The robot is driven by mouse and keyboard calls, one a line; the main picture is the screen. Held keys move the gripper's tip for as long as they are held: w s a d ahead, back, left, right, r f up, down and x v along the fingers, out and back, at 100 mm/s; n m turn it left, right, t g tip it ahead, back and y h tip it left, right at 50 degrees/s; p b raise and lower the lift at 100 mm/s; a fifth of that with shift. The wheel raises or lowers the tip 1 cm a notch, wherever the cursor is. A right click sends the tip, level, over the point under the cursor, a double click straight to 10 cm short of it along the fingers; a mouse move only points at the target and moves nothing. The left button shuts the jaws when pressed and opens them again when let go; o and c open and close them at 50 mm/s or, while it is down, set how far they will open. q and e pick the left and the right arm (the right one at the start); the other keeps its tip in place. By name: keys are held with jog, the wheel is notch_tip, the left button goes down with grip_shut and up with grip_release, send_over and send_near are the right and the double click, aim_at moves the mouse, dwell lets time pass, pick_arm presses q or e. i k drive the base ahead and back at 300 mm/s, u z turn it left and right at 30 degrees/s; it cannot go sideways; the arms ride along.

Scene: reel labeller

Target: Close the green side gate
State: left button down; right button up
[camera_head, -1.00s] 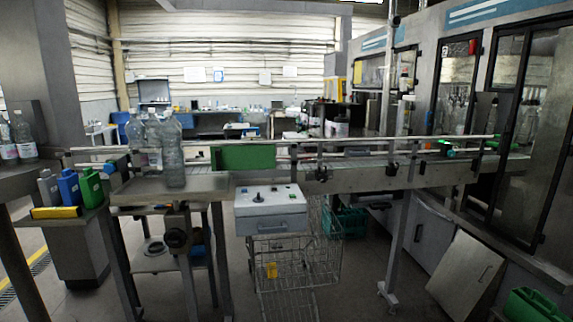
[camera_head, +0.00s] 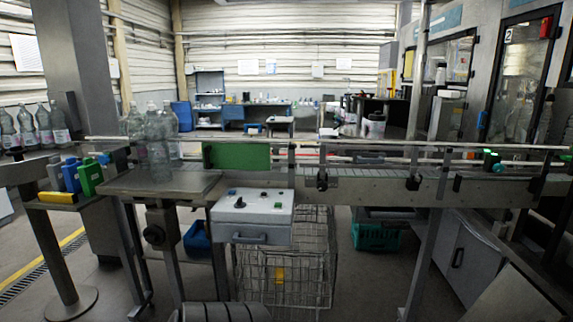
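The green side gate (camera_head: 237,156) is a flat green panel on the near side rail of the conveyor, just above the grey control box. It stands upright along the rail, between the bottle table on the left and a rail post on the right. I cannot tell from here whether it is fully closed. Neither of my grippers shows in the head view.
A grey control box (camera_head: 252,215) juts out below the gate, above a wire cart (camera_head: 289,262). Clear bottles (camera_head: 160,138) stand at the left on a metal table (camera_head: 160,182). A green crate (camera_head: 376,237) is under the conveyor (camera_head: 380,180).

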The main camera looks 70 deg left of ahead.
aim_at(216, 156)
jog(key=u, duration=0.3)
jog(key=i, duration=0.7)
jog(key=u, duration=1.25)
jog(key=i, duration=0.6)
jog(key=u, duration=0.6)
